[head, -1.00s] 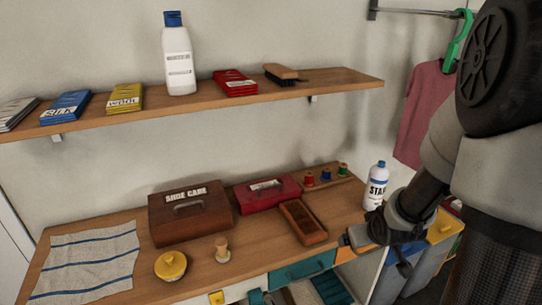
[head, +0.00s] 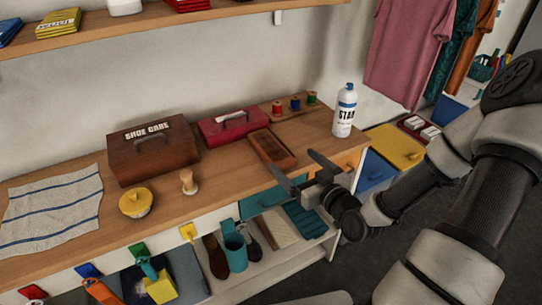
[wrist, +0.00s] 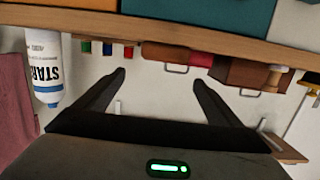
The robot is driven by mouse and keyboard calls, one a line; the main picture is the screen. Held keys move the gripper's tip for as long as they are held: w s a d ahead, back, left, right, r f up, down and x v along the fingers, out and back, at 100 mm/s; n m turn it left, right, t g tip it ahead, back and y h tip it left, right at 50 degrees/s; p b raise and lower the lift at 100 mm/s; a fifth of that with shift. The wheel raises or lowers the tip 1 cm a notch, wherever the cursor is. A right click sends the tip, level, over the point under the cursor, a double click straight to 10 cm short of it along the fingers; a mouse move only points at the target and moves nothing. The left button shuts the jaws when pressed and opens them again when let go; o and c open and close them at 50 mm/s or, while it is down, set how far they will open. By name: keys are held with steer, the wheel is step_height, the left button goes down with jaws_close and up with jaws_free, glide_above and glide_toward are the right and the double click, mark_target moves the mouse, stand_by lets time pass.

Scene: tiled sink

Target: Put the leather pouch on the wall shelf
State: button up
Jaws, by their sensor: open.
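I cannot pick out a leather pouch with certainty. A brown rectangular piece (head: 271,147) lies on the workbench, in front of the red box; whether it is a pouch or a shallow tray is unclear. The wall shelf (head: 150,27) runs along the top of the head view, partly cut off. My gripper (head: 291,160) is open and empty at the bench's front edge, close to the brown piece, with no clear contact. In the upside-down wrist view, the open fingers (wrist: 159,77) point toward the bench items.
A striped cloth (head: 52,210), yellow tin (head: 135,202) and wooden knob (head: 188,182) are at left. A lower shelf holds several items.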

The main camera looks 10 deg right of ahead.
mark_target(272, 146)
steer(key=w+f+b, duration=0.1)
steer(key=b, duration=0.3)
steer(key=shift+a, duration=0.1)
steer(key=b, duration=0.4)
steer(key=shift+w+a+f, duration=0.1)
steer(key=shift+a+f, duration=0.15)
steer(key=shift+a, duration=0.15)
steer(key=x, duration=0.2)
steer(key=b+x, duration=0.1)
steer(key=x, duration=0.4)
steer(key=shift+w+a+r, duration=0.1)
steer(key=shift+r, duration=0.2)
steer(key=b+x, duration=0.1)
steer(key=x, duration=0.1)
steer(key=f+b+x, duration=0.1)
steer(key=x, duration=0.1)
steer(key=shift+w+a, duration=0.1)
steer(key=shift+w, duration=0.45)
steer(key=shift+r, duration=0.15)
steer(key=c, duration=1.5)
